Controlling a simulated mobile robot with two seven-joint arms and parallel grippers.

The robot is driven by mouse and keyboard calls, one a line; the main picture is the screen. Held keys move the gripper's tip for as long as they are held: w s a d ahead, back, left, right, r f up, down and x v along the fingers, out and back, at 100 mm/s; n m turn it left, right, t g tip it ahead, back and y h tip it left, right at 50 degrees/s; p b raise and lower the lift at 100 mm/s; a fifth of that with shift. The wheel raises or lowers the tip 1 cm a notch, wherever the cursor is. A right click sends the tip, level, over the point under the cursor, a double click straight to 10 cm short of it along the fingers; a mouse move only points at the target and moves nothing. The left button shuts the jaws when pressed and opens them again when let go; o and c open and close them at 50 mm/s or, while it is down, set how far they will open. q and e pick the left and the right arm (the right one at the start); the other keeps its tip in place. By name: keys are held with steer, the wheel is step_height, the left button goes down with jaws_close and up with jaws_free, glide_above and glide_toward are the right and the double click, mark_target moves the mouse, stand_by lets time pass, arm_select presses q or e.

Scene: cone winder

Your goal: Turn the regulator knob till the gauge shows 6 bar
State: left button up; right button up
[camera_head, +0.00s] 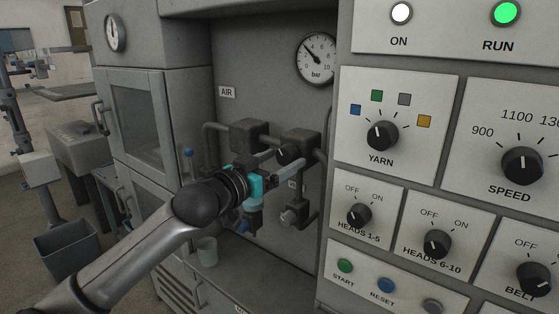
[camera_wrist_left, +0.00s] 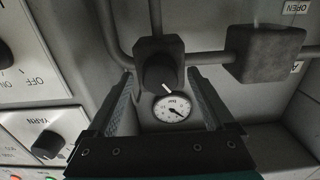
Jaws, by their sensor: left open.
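The regulator knob (camera_head: 290,153) is dark and round, on a block of the pipework inside the grey cabinet. The knob (camera_wrist_left: 160,72) carries a white pointer mark in the left wrist view. The round white bar gauge (camera_head: 316,60) is on the back wall above; its needle points up-left, at roughly 3. It also shows, turned over and small, in the left wrist view (camera_wrist_left: 172,109). My left gripper (camera_head: 286,167) is open, its fingers in front of the knob. In the left wrist view the knob appears between the fingertips; contact cannot be told. My right gripper is not in view.
A control panel with the YARN knob (camera_head: 382,136) and other switches stands close at the right. A second pipe block (camera_head: 249,135) sits left of the regulator. A lower valve (camera_head: 294,215) hangs below it. A cup (camera_head: 207,251) stands at the cabinet's front.

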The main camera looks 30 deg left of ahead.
arm_select(q)
steer(key=c, duration=1.4)
